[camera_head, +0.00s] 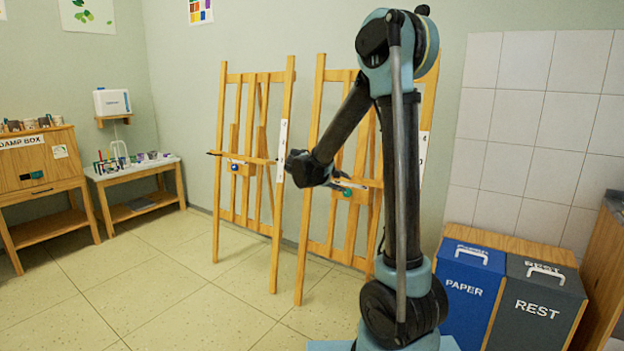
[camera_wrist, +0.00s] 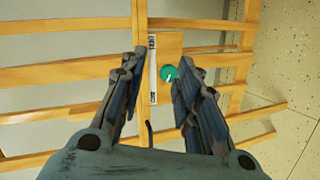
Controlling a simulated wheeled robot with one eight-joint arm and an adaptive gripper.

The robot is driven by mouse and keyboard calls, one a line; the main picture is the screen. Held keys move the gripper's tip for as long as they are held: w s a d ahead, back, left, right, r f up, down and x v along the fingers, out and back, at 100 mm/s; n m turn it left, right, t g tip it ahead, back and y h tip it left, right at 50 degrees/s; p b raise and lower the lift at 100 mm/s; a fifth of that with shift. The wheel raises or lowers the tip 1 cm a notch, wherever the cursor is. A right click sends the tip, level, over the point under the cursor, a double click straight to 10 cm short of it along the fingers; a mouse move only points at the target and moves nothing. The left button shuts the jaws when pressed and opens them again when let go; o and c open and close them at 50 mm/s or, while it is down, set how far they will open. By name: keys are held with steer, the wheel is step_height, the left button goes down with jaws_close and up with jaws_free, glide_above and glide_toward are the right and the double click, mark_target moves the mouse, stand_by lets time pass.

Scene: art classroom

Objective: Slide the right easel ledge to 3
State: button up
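The right easel (camera_head: 310,180) is light wood and stands against the wall, partly hidden behind my arm. Its ledge (camera_head: 372,183) crosses the easel at mid height, with a green knob (camera_head: 347,192) just below. A white scale strip (camera_head: 424,150) shows on its right post. In the wrist view the easel appears turned on its side, with the ledge (camera_wrist: 139,25) running up the picture, a narrow white label strip and the green knob (camera_wrist: 170,73). My gripper (camera_wrist: 160,62) is open and empty. The label and knob appear between its fingers; contact does not show.
The left easel (camera_head: 222,190) stands close by with a blue knob (camera_head: 234,166) and its own white scale. A blue PAPER bin (camera_head: 468,290) and grey REST bin (camera_head: 540,310) stand at the right. Open floor (camera_head: 170,290) lies at front left.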

steer(key=w+a+f+n+t, duration=0.1)
steer(key=w+a+f+t, duration=0.1)
steer(key=w+a, duration=0.35)
steer(key=w+a+f+n+t+h, duration=0.1)
steer(key=w+a+f+n+t, duration=0.1)
steer(key=a, duration=0.6)
steer(key=w+a+f+n+t, duration=0.1)
steer(key=w+a+t, duration=0.15)
steer(key=a, duration=0.45)
steer(key=x, duration=1.8)
steer(key=shift+f, duration=0.25)
steer(key=shift+s, duration=0.1)
jaws_close()
